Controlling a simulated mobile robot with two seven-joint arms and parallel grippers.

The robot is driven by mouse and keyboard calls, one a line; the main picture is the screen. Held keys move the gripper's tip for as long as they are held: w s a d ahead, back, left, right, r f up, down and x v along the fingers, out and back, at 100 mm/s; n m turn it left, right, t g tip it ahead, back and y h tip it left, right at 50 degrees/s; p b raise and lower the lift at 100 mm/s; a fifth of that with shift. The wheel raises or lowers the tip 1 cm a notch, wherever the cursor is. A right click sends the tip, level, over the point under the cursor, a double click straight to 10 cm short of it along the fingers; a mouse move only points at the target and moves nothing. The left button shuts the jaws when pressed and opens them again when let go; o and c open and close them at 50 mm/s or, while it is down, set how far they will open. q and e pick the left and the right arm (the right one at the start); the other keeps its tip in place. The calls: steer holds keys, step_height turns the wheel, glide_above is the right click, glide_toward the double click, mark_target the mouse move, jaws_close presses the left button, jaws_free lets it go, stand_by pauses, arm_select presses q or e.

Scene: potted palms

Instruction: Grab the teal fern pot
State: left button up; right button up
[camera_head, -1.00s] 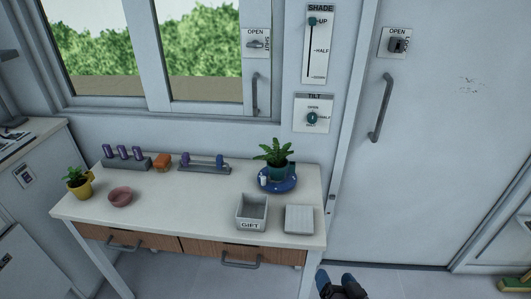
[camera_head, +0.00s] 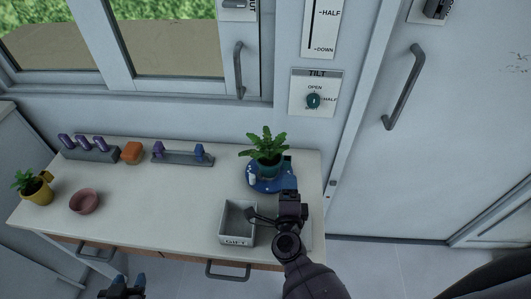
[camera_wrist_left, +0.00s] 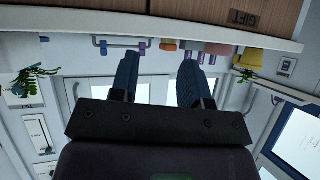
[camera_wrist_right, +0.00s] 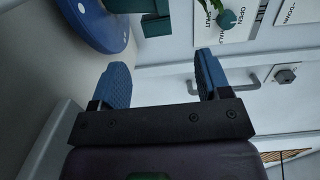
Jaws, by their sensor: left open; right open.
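The teal fern pot (camera_head: 268,170), with a leafy green fern, stands upright on a blue saucer (camera_head: 258,187) at the right back of the white table. My right gripper (camera_head: 290,193) is open, in front of and slightly right of the pot, apparently apart from it. In the right wrist view, the saucer (camera_wrist_right: 88,18) shows at upper left, beside a teal piece I cannot identify for certain; nothing sits between the fingers (camera_wrist_right: 157,78). My left gripper (camera_head: 127,284) is open and empty, low in front of the table; its fingers also show in the left wrist view (camera_wrist_left: 160,78).
A grey GIFT box (camera_head: 238,238) stands just left of my right gripper. The table middle is clear. A wall tilt panel (camera_head: 315,92) is behind.

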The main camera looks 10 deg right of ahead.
mark_target(289, 166)
steer(key=shift+d+r, duration=0.1)
steer(key=shift+r, duration=0.05)
steer(key=x, duration=0.3)
steer(key=shift+w+b, duration=0.15)
steer(key=shift+b, duration=0.2)
steer(key=shift+x, duration=0.75)
steer(key=x, duration=0.1)
steer(key=b+x, duration=0.1)
steer(key=x, duration=0.1)
steer(key=f+b+x, duration=0.1)
steer(key=shift+w+d, duration=0.2)
steer(key=shift+w, duration=0.15)
steer(key=shift+w+r, duration=0.15)
steer(key=shift+w, duration=0.1)
arm_select(q)
steer(key=f, duration=0.1)
steer(key=s+f, duration=0.1)
steer(key=f, duration=0.1)
steer(key=shift+s+a+f, duration=0.15)
steer(key=shift+s, duration=0.05)
arm_select(e)
steer(key=c, duration=1.1)
arm_select(q)
steer(key=shift+s+f, duration=0.15)
steer(key=shift+s, duration=0.15)
arm_select(e)
steer(key=shift+o, duration=0.2)
